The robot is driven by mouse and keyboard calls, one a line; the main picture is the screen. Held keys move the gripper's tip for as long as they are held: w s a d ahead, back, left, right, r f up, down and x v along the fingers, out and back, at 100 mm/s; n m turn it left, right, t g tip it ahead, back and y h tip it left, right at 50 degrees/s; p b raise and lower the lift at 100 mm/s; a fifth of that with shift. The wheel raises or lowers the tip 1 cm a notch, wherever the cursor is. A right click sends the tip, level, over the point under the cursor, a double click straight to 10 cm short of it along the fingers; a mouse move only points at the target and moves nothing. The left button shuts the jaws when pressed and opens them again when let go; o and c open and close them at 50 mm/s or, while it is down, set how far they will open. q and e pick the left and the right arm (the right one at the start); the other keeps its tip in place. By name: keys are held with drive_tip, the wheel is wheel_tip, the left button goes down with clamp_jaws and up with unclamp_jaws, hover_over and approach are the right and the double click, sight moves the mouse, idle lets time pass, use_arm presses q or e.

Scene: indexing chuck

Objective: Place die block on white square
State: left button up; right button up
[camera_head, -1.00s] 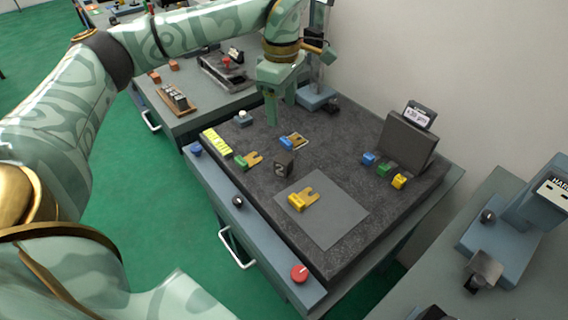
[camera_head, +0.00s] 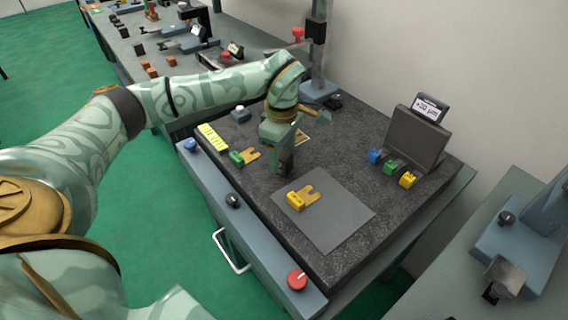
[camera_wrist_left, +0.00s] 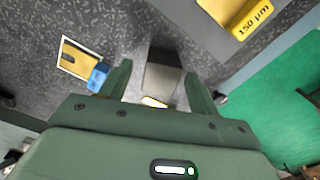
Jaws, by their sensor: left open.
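The die block (camera_head: 286,164) is a small dark block on the granite plate, partly hidden by my left gripper (camera_head: 279,166) in the head view. In the left wrist view the die block (camera_wrist_left: 163,76) sits between my two spread fingers (camera_wrist_left: 158,82), with a gap on each side. The left gripper is open. The white square (camera_wrist_left: 61,66) is a thin white outline on the plate, left of the block in the wrist view. A gold forked piece with a blue handle (camera_wrist_left: 98,75) lies over it. In the head view the square (camera_head: 305,136) is mostly hidden behind the gripper.
A green-handled piece (camera_head: 238,158) lies left of the gripper. Blue, green and yellow blocks (camera_head: 390,168) stand before a display stand (camera_head: 417,138). A red button (camera_head: 297,280) is at the front edge.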

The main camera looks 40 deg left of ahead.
use_arm(q)
drive_tip(key=shift+f, duration=0.15)
clamp_jaws()
